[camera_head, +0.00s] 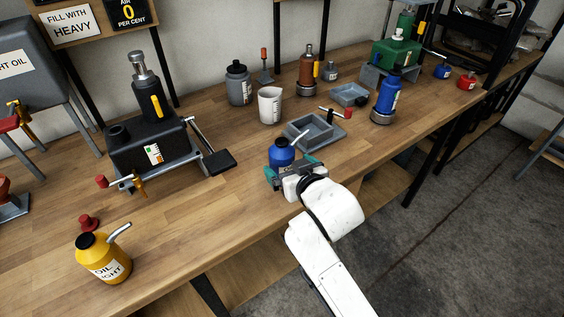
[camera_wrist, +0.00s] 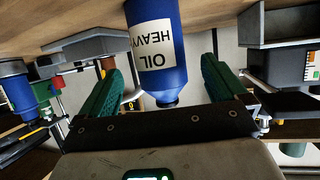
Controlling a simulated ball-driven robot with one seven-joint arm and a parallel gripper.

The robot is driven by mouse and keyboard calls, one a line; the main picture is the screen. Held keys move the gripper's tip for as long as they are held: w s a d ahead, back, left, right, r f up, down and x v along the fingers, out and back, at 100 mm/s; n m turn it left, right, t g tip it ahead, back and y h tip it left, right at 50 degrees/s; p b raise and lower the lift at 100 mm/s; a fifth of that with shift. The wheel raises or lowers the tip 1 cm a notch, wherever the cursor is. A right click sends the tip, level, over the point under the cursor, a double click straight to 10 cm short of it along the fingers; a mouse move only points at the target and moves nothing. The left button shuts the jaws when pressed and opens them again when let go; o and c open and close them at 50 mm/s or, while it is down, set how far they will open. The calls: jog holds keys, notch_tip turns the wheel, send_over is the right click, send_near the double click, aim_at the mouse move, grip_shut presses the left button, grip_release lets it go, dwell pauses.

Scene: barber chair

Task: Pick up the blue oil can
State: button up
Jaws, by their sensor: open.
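The blue oil can (camera_head: 281,154) stands upright near the front edge of the workbench, its silver spout pointing right. In the wrist view, which is upside down, the can (camera_wrist: 158,50) shows its white "OIL HEAVY" label and dark cap. My gripper (camera_head: 293,168) is at the front side of the can, with its green fingers open. In the wrist view the fingers (camera_wrist: 162,65) lie to either side of the can, with a gap on both sides. Part of the can's lower body is hidden behind my gripper in the head view.
A grey tray (camera_head: 316,134) sits just behind the can. A black jack (camera_head: 148,143) stands to the left, a yellow oil can (camera_head: 104,259) at the front left. A blue jack (camera_head: 387,98) stands to the right.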

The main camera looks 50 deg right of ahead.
jog(key=shift+f+p+x, duration=0.2)
jog(key=shift+p+x, duration=0.2)
jog(key=shift+x, duration=2.65)
jog(key=shift+s+a, duration=0.1)
jog(key=c, duration=1.5)
